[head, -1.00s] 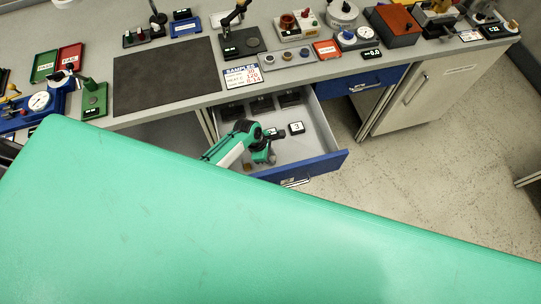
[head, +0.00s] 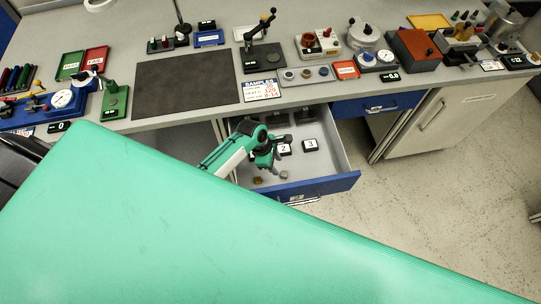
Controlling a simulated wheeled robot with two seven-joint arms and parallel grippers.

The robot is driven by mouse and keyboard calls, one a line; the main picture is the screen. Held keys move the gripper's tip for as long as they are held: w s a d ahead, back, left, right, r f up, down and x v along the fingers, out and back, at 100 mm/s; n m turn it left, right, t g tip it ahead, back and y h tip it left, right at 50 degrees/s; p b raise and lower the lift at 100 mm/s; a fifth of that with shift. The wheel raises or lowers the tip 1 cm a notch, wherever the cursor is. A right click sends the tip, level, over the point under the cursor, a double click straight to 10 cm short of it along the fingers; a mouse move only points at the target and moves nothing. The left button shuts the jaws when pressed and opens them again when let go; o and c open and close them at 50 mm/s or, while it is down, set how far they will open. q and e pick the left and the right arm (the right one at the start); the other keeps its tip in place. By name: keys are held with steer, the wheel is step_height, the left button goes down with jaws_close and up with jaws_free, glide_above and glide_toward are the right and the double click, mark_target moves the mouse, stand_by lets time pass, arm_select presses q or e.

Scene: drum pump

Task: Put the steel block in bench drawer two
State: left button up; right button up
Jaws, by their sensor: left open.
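The open bench drawer (head: 345,182) has a blue front and a pale grey inside. Black markers numbered 2 (head: 284,149) and 3 (head: 310,145) stand in it. My left gripper (head: 271,165) is over the drawer's left part, pointing down, with its jaws open. A small grey piece (head: 284,174), which looks like the steel block, is on the drawer floor just below and right of the gripper, apart from it as far as I can tell. A small brass-coloured piece (head: 257,180) lies to its left. My right gripper is not in view.
The grey bench above the drawer holds a dark mat (head: 185,85), a samples card (head: 260,90), a press-like tool (head: 262,45) and several instruments. A closed blue drawer (head: 380,104) and a grey cabinet (head: 440,120) are to the right.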

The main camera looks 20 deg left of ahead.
arm_select(q)
steer(key=shift+v, duration=2.65)
steer(key=shift+d, duration=0.1)
